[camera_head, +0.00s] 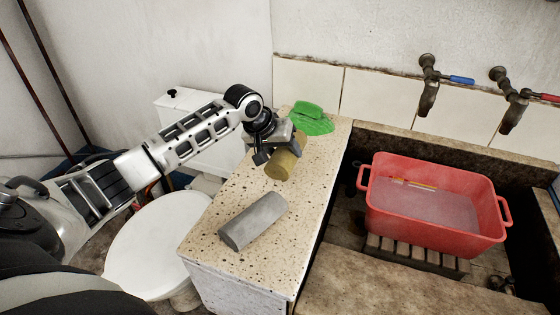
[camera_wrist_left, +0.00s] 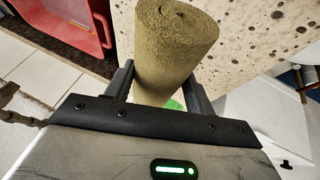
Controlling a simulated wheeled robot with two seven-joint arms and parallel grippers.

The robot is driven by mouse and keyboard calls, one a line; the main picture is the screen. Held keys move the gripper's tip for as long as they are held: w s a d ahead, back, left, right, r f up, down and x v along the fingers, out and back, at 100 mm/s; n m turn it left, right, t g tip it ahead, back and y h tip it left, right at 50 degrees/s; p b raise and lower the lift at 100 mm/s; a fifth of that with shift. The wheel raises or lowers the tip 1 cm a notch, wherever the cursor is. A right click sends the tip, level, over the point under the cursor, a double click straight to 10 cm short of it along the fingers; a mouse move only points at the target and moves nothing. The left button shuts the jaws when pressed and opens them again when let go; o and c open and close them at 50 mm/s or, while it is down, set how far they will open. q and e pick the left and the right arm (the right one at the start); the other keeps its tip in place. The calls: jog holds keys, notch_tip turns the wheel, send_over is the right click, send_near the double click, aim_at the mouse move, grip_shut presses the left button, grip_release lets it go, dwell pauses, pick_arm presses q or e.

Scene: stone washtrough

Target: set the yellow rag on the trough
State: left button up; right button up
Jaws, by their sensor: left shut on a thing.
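The yellow rag (camera_head: 281,164) is a rolled, dull yellow cloth over the far part of the speckled stone top of the trough (camera_head: 240,187). My left gripper (camera_head: 275,150) is shut on it. In the left wrist view the rolled rag (camera_wrist_left: 172,45) stands out between the two fingers of the left gripper (camera_wrist_left: 158,88), with its spiral end showing. I cannot tell whether the rag touches the stone. The right gripper is not in view.
A grey roll (camera_head: 253,220) lies on the stone top nearer the front. A red basin (camera_head: 436,218) with water stands in the sunken trough at the right, below two taps (camera_head: 429,88). A white toilet (camera_head: 155,243) stands at the left.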

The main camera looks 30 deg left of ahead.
pick_arm(q)
jog(key=shift+w+a+f, duration=0.25)
jog(key=shift+a+f, duration=0.2)
jog(key=shift+f, duration=0.15)
jog(key=shift+a+f, duration=0.15)
jog(key=shift+f, duration=1.6)
jog(key=shift+f, duration=0.15)
jog(key=o, duration=1.1)
jog(key=shift+a+r, duration=0.1)
jog(key=shift+r, duration=0.35)
jog(key=v, duration=1.1)
jog(key=shift+s+r+p, duration=0.15)
jog(key=shift+s+p, duration=0.1)
jog(key=shift+p, duration=0.1)
